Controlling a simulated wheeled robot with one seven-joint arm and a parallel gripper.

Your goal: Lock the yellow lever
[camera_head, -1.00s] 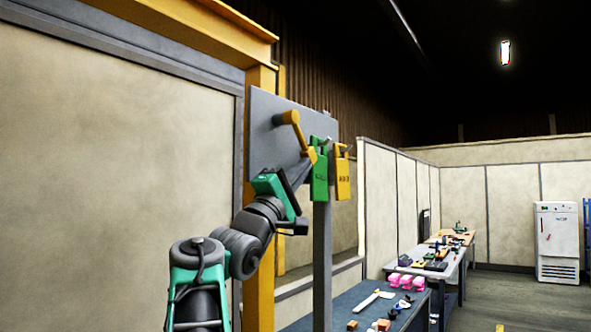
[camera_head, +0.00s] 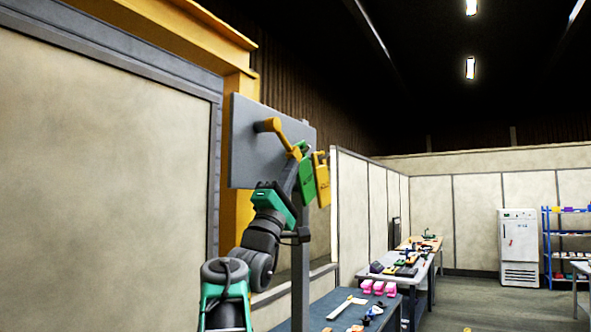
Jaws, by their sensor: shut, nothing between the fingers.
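The yellow lever (camera_head: 280,133) sticks out from a grey panel (camera_head: 247,145) and slopes down to the right from its pivot. A green padlock-shaped piece (camera_head: 308,181) and a yellow padlock-shaped piece (camera_head: 323,183) hang just right of its lower end. Both are tilted. My gripper (camera_head: 297,164) is shut, close below the lever's lower end and beside the green piece. Its fingertips are partly hidden, so I cannot tell whether they touch the lever or the green piece.
A grey post (camera_head: 300,275) stands below the panel, close to my arm. A yellow beam frame (camera_head: 230,85) rises behind the panel. A dark blue table (camera_head: 325,311) with small parts stands at lower right. Open floor (camera_head: 470,295) lies further right.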

